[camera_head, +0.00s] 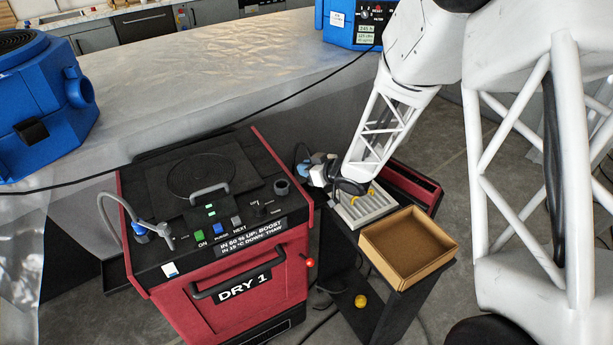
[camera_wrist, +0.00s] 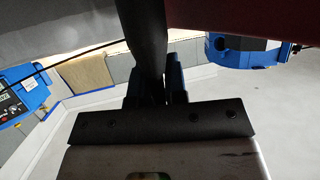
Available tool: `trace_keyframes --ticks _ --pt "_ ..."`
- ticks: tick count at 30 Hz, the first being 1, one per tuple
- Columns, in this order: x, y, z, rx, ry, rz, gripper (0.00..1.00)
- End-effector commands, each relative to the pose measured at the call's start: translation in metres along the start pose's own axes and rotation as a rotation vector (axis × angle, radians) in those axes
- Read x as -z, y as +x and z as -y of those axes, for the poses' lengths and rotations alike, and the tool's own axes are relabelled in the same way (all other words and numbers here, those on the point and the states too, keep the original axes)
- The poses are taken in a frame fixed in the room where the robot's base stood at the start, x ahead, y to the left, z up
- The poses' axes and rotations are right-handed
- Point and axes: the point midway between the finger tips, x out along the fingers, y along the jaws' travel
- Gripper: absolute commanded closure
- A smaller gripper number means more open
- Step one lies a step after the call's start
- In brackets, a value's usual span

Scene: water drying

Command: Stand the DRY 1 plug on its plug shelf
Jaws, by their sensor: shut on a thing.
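The red and black DRY 1 machine (camera_head: 215,235) stands at the lower left in the head view. My gripper (camera_head: 322,176) is beside its right rear edge, near a small black stand. In the wrist view my gripper (camera_wrist: 157,90) is shut on a dark rod-like thing (camera_wrist: 143,35) that runs up from between the fingers. I cannot tell for sure whether it is the DRY 1 plug, and its far end is out of view. I cannot make out which surface is the plug shelf.
A grey ribbed tray (camera_head: 372,210) and an open cardboard box (camera_head: 408,273) sit on the stand. A yellow ball (camera_head: 361,301) lies lower down.

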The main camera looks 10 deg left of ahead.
Motion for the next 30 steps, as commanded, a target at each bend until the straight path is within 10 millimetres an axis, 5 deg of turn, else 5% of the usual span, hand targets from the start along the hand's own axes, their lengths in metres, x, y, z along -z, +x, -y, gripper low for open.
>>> trace_keyframes --ticks 9,24,25,27,30 --pt "-0.027 0.011 0.0 0.0 0.001 0.002 1.0" --pt "-0.031 0.013 0.0 0.0 0.001 0.001 1.0" --pt "-0.031 0.013 0.0 0.0 0.001 0.001 0.85" --pt "-0.031 0.013 0.0 0.0 0.0 0.001 0.76" --pt "-0.031 0.013 0.0 0.0 0.0 0.001 0.76"
